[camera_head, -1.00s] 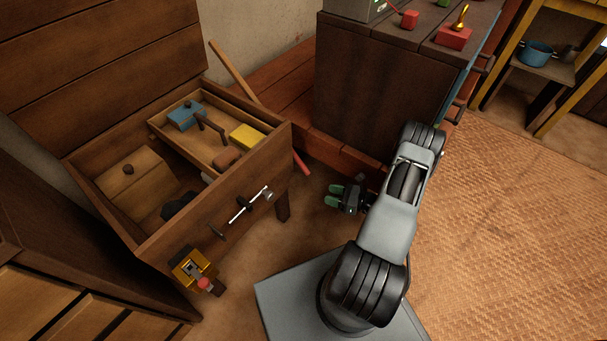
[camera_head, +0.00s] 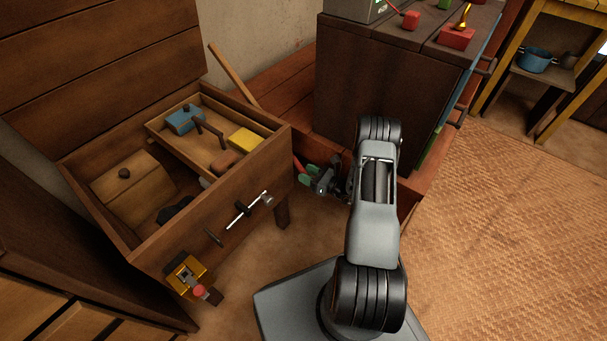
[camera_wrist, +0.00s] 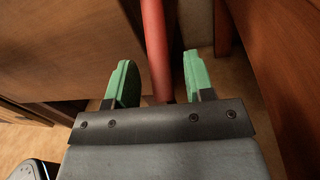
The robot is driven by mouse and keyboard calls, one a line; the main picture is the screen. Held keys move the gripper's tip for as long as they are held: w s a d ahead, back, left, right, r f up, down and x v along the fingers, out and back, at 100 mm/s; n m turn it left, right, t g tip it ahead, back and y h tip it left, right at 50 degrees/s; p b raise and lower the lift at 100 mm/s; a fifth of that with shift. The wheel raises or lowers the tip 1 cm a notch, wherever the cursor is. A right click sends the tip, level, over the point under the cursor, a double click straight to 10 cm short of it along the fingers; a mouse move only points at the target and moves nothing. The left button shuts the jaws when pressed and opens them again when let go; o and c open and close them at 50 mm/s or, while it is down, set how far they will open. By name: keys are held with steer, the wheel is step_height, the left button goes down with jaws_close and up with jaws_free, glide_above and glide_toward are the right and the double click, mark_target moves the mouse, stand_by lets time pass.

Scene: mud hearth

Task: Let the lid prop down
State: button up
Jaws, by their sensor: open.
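The wooden chest (camera_head: 245,187) stands open at left, its plank lid (camera_head: 95,45) raised behind it. A light wooden bar, seemingly the lid prop (camera_head: 232,75), slants beside the chest's back right corner. A red rod end (camera_head: 298,165) shows at the chest's right side; whether it belongs to the bar is hidden. My gripper (camera_head: 320,176) is open, low beside the chest's right side, close to the red end. In the wrist view, the red rod (camera_wrist: 155,45) passes between the green fingers of my gripper (camera_wrist: 158,75), with gaps on both sides.
Inside the chest are a tray (camera_head: 163,137) with a blue block (camera_head: 184,119) and a yellow block (camera_head: 246,140), and a knobbed wooden box (camera_head: 130,190). A brown cabinet (camera_head: 375,85) stands behind my arm. The woven mat (camera_head: 500,220) at right is clear.

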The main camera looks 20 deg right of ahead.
steer(key=shift+x, duration=0.95)
jaws_close()
